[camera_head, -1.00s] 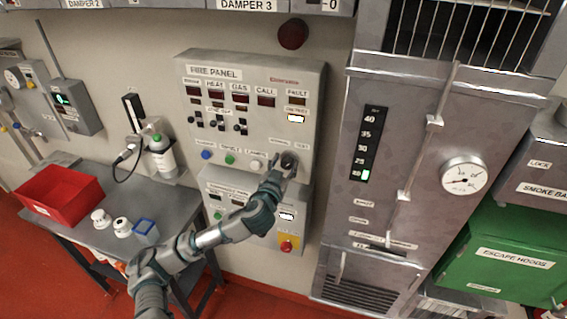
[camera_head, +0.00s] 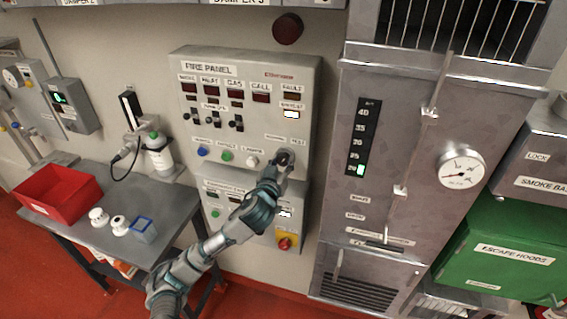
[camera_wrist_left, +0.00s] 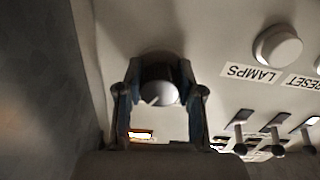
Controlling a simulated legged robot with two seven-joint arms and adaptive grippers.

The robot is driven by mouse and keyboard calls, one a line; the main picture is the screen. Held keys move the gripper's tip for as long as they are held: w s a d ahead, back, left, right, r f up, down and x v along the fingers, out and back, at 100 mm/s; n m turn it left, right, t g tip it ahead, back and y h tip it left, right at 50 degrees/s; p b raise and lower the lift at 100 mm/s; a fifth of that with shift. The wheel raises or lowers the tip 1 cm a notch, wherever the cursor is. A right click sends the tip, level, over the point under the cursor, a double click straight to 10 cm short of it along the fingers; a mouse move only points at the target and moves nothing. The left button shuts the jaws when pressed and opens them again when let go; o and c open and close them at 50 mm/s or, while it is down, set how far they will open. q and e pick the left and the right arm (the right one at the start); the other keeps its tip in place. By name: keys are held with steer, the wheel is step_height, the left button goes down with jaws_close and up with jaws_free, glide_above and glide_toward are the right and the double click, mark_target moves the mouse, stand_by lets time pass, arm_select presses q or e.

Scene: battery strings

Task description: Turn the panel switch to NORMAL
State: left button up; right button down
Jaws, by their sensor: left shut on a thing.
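The fire panel (camera_head: 214,120) is a grey wall box with red displays, small toggles and coloured buttons. The panel switch (camera_head: 286,158) is a dark round knob at its lower right, under small NORMAL and TEST labels. My left gripper (camera_head: 279,165) is at the knob, with its arm coming up from below. In the left wrist view the two fingers of my left gripper (camera_wrist_left: 162,95) stand on either side of the knob (camera_wrist_left: 160,92), shut on it. A light pointer line shows slantwise on the knob's face. The label at the knob's left is too small to read surely. My right gripper is not in view.
A second grey box (camera_head: 238,205) with a red button (camera_head: 284,243) hangs below the panel. A metal cabinet (camera_head: 440,140) with a gauge stands close at the right. A table (camera_head: 172,215) with a red bin (camera_head: 58,193) is at the left.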

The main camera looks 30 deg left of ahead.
arm_select(q)
steer(key=shift+r+n, duration=0.3)
steer(key=shift+n, duration=0.7)
steer(key=shift+n+p, duration=0.35)
steer(key=shift+n, duration=0.65)
steer(key=n+p, duration=0.2)
steer(key=n, duration=0.1)
steer(key=shift+r+n, duration=0.2)
steer(key=shift+n, duration=0.1)
steer(key=n+p, duration=0.4)
steer(key=shift+n, duration=0.4)
steer(key=shift+f+n+p, duration=0.1)
steer(key=shift+n+p, duration=0.5)
steer(key=shift+n, duration=0.2)
steer(key=shift+f+n, duration=0.1)
steer(key=shift+n, duration=0.2)
steer(key=shift+f, duration=0.1)
